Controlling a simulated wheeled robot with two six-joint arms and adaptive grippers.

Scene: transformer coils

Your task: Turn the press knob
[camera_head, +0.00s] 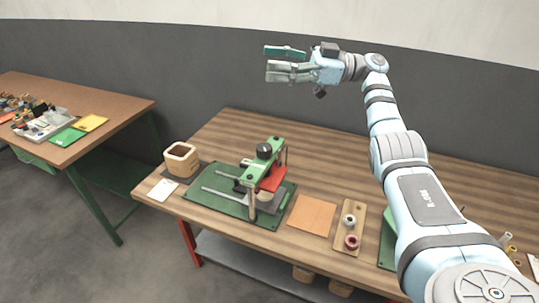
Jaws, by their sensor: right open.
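The press (268,172) is a green frame on a green base plate (226,207), standing on the wooden table. Its knob (264,150) is dark and round and sits on top of the frame. A red part and a grey plate show below the top. My right gripper (268,62) is raised in the air above and behind the press, pointing left. Its fingers are apart with nothing between them, and it is well clear of the knob. My left gripper is out of the picture.
A wooden box (181,159) and a white card (162,190) lie left of the press. An orange mat (312,215) and a wooden holder with two coils (349,228) lie right of it. Another table (105,112) stands at the left. The table's back is clear.

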